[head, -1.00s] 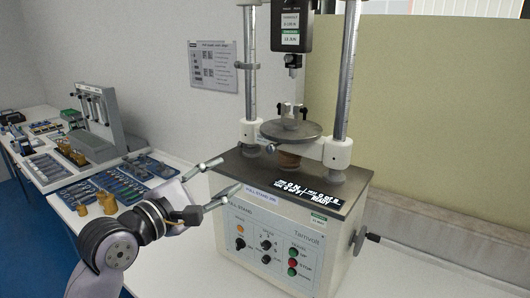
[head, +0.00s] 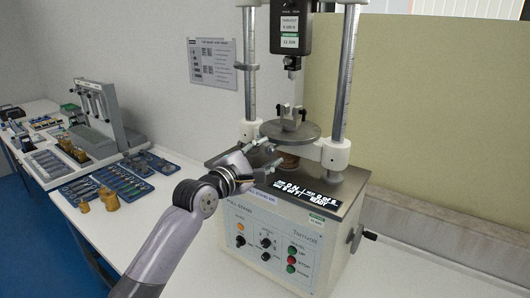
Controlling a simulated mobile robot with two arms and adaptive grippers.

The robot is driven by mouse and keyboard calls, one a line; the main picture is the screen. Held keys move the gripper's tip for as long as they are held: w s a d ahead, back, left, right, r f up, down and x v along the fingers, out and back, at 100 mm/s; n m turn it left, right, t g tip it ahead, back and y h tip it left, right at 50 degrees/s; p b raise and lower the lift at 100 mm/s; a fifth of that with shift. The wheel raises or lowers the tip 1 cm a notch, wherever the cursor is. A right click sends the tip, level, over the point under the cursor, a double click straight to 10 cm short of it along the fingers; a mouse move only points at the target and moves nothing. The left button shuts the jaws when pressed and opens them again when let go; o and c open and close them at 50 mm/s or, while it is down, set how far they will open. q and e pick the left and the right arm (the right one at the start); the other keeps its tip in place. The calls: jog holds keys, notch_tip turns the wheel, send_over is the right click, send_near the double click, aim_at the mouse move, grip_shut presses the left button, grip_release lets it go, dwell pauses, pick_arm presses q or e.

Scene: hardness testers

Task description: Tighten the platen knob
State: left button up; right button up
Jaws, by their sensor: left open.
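The round grey platen (head: 291,131) sits on the tester's base between two columns, with a small metal clamp (head: 291,112) standing on it. My left gripper (head: 271,153) is open at the platen's front left edge, its two fingers pointing right. A small knob showed under the platen's left rim a second ago; it is now at or between my fingertips, too small and covered to make out clearly. I cannot tell whether the fingers touch it. My right gripper is not in view.
The tester's front panel (head: 268,245) has knobs and coloured buttons; a crank handle (head: 369,236) sticks out at its right. A force gauge (head: 290,28) hangs above the platen. Trays (head: 105,188) and brass weights (head: 109,194) lie on the bench at left.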

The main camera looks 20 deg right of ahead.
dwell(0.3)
pick_arm(q)
grip_shut()
dwell(0.4)
